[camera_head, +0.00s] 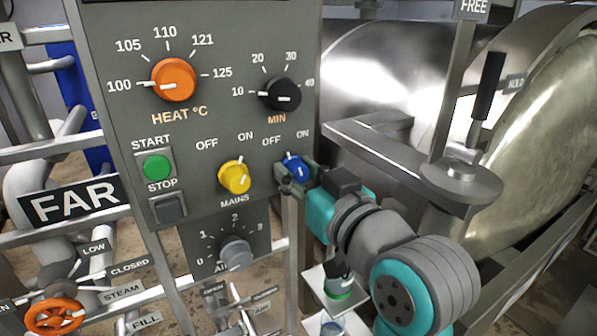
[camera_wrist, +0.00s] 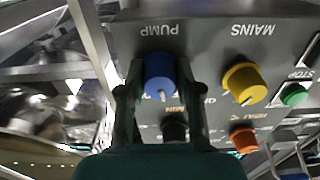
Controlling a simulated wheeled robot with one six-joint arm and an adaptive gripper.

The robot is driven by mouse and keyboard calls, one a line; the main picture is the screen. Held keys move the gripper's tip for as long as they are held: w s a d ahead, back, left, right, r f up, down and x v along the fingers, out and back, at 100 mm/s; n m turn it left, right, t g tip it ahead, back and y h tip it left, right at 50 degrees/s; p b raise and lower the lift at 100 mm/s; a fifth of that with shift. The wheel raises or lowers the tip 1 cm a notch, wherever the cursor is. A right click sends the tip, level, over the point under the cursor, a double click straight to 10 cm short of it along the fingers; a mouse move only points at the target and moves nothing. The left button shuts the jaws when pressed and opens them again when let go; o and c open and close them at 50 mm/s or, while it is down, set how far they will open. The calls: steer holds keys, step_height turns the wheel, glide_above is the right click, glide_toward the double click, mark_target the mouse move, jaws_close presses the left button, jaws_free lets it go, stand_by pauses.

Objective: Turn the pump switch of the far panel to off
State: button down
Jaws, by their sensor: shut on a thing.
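The far panel (camera_head: 222,80) carries a blue pump knob (camera_head: 297,168) at its lower right, with OFF and ON printed above it. PUMP is printed beside the knob (camera_wrist: 160,78) in the wrist view, which shows the panel upside down. My gripper (camera_head: 294,178) is shut on the blue knob, one finger on each side of it; the fingers also show in the wrist view (camera_wrist: 160,92). The knob's white mark leans up and left, on the OFF side, in the head view. My gripper hides part of the knob and its PUMP label there.
The yellow mains knob (camera_head: 234,178) sits close left of the pump knob. The black timer knob (camera_head: 280,94) and orange heat knob (camera_head: 174,80) are above. A green start button (camera_head: 157,167) is farther left.

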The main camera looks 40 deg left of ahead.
steer(key=shift+n, duration=1.5)
steer(key=c, duration=0.8)
jaws_free()
steer(key=v, duration=1.2)
steer(key=shift+f, duration=0.1)
